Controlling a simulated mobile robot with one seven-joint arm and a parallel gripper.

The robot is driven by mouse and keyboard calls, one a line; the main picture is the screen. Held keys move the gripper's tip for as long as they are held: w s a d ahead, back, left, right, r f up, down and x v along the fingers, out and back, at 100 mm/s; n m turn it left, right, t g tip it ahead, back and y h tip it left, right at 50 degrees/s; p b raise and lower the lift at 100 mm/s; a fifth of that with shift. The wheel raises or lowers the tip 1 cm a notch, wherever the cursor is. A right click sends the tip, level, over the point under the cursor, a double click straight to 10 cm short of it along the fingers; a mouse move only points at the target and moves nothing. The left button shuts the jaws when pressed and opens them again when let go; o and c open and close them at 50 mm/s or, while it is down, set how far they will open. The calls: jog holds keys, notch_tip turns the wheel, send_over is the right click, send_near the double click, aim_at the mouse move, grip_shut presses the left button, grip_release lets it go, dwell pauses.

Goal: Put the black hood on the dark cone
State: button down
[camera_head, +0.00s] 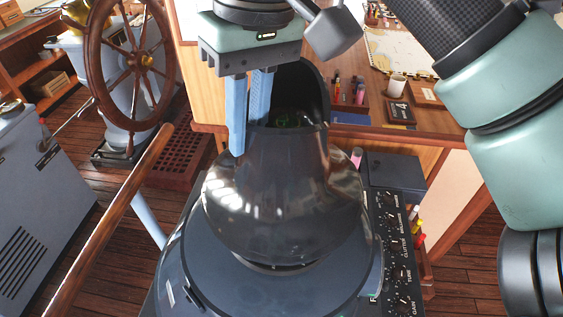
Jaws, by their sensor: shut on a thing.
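The black hood (285,195) is a glossy, flared shape with a tall, open upper collar. It stands roughly upright over the dark cone (325,291), the broad sloping top of the radar console. The hood's lower rim is near the cone's upper part. A dark band shows along the front of that rim, and I cannot tell whether the hood is fully seated or slightly above. My gripper (248,138) comes from above with two blue fingers, shut on the left side of the hood's collar. Green marks show inside the opening. The hood hides the cone's top.
The console's knob panel (393,240) and a dark box (395,172) are right of the cone. A chart table with a white mug (396,86) and pens is behind. A wooden handrail (105,225), ship's wheel (128,62) and grey cabinet (38,205) are left.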

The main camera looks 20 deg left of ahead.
aim_at(252, 178)
jog(key=shift+f+p, duration=0.6)
jog(key=shift+f, duration=3.4)
jog(key=c, duration=0.9)
grip_release()
jog(key=shift+o, duration=0.2)
notch_tip(252, 178, up, 12)
jog(key=d+b, duration=0.1)
jog(key=shift+w+d, duration=0.2)
jog(key=shift+w, duration=0.05)
